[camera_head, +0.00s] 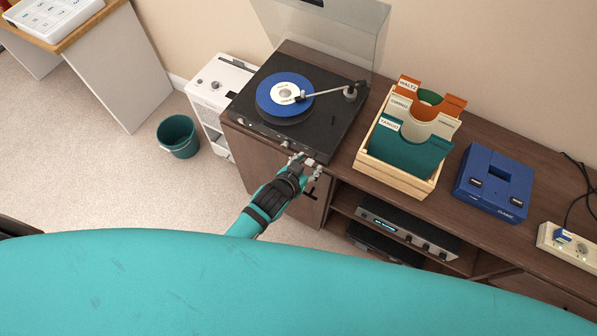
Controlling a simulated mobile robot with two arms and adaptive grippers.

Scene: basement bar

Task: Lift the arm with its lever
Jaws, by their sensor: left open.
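A dark turntable (325,132) stands on the left part of the brown sideboard. A blue record (270,87) with a white label (284,93) lies on its platter. The silver tonearm (326,93) reaches from its pivot at the right over the record, its head by the label. I cannot tell whether the needle touches the record. The lever is too small to make out. My left gripper (304,164) is open and empty at the turntable's front edge, near small knobs there. My right gripper is out of view.
A clear lid (345,35) stands raised behind the turntable. A wooden crate (395,180) with record dividers and a blue case (494,184) stand to the right. An amplifier (405,228) sits on the shelf below. A green bucket (178,137) stands on the carpet at left.

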